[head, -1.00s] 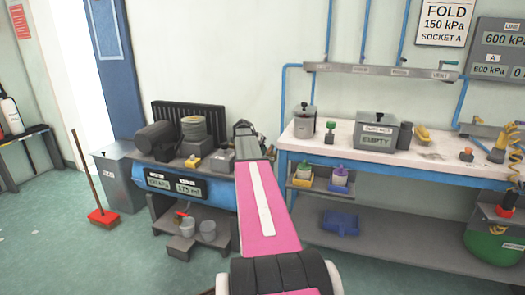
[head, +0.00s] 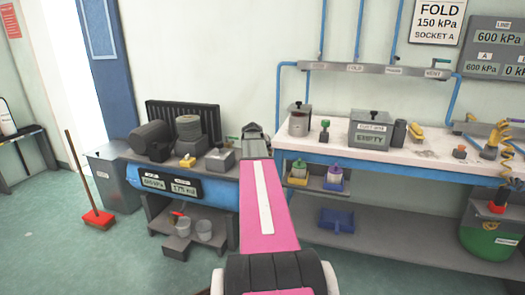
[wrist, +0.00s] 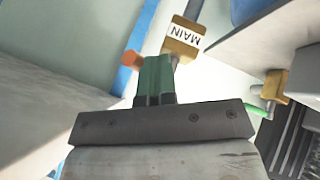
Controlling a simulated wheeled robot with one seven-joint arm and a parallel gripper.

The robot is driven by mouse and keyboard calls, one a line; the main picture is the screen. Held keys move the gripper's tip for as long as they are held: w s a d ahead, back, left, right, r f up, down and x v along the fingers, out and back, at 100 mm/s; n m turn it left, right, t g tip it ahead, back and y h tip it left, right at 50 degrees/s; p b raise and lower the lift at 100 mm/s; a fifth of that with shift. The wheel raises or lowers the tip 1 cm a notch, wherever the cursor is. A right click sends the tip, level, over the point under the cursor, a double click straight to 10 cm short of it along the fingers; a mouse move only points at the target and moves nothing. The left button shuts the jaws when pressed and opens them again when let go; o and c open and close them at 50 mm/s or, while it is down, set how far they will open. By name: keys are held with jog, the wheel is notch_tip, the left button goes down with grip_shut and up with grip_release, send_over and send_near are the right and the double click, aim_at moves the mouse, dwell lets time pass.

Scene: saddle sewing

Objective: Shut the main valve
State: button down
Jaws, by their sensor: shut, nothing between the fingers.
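The main valve shows in the wrist view as a tan block labelled MAIN (wrist: 184,38) on a grey pipe. An orange piece (wrist: 133,63), perhaps its handle, sticks out to the left beside my fingertips. My gripper (wrist: 155,62) has its dark green fingers shut with nothing between them, just below the block in the picture. Whether the fingers touch the block or the orange piece I cannot tell. In the head view the end of my arm reaches the gap between the two benches; my fingertips and the valve cannot be made out there.
A second tan fitting (wrist: 276,86) with a green handle is at the right of the wrist view. In the head view, the white bench (head: 445,152) is right of my arm. A grey lidded box (head: 220,159) stands on the left bench close to my arm.

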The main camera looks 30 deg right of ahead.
jog(key=shift+s+d, duration=0.55)
jog(key=shift+d, duration=0.4)
